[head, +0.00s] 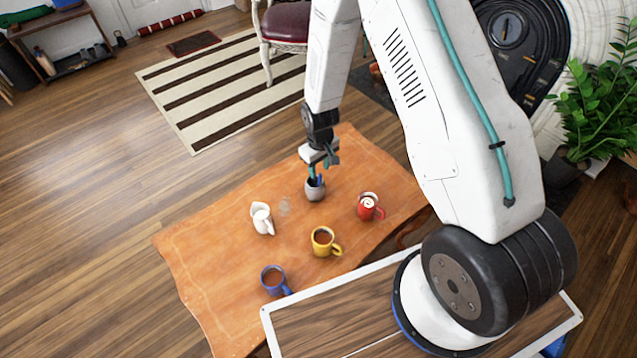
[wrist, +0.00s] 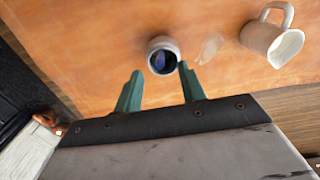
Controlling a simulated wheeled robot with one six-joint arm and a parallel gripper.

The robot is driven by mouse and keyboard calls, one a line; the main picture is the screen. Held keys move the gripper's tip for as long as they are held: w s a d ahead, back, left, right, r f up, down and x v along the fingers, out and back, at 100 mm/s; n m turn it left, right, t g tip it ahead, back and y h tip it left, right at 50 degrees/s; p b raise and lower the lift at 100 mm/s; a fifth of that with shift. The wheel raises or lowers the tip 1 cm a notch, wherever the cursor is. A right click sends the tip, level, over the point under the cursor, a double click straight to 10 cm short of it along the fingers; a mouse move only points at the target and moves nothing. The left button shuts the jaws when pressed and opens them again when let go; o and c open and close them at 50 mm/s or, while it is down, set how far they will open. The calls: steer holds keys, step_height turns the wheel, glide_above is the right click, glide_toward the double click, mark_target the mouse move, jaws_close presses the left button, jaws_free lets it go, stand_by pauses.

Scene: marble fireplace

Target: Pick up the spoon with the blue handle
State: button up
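A small grey cup (head: 315,192) stands on the orange wooden table. A blue piece (head: 320,181), likely the spoon's blue handle, shows at its mouth. In the wrist view the pale cup (wrist: 153,45) lies just beyond and between my fingertips, with dark blue inside (wrist: 165,62). The spoon's shape cannot be made out there. My gripper (head: 321,168) is above the cup, pointing down. In the wrist view my gripper (wrist: 160,68) has its two teal fingers apart, with nothing held between them.
The table (head: 215,250) also holds a white pitcher (head: 262,218), a faint clear object (head: 285,207), a yellow mug (head: 323,241), a red mug (head: 367,206) and a blue mug (head: 273,281). The table's left part is clear. A chair (head: 287,22) stands behind.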

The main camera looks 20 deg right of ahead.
mark_target(320, 174)
step_height(320, 174, down, 6)
steer(key=shift+s+f, duration=0.1)
steer(key=shift+s, duration=0.05)
jaws_close()
